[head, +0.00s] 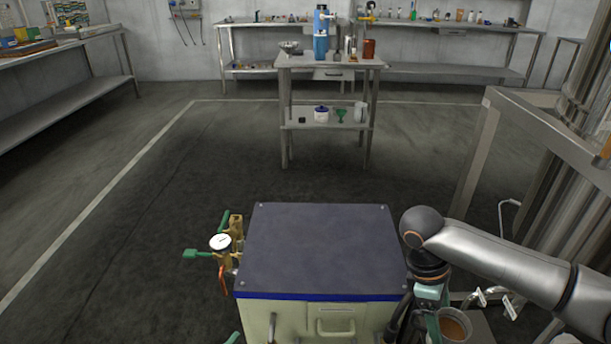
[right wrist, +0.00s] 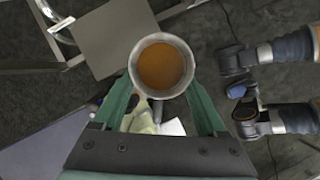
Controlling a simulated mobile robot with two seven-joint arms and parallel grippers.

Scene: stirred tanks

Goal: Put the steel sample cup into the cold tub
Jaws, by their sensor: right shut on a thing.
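The steel sample cup (head: 455,326) is at the lower right of the head view, with a brown content inside its round grey rim. In the right wrist view the cup (right wrist: 161,66) is between the two green fingers of my right gripper (right wrist: 160,98). The fingers are shut on it and it looks upright. In the head view my right gripper (head: 437,308) hangs at the right side of a cream box. I cannot pick out a cold tub for certain. My left gripper is not in view.
The cream box (head: 320,250) has a flat dark top, bare, with a gauge (head: 220,242) and valves on its left. A steel frame (head: 477,155) stands at right. A small table (head: 330,62) with vessels stands farther back. Open floor lies between.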

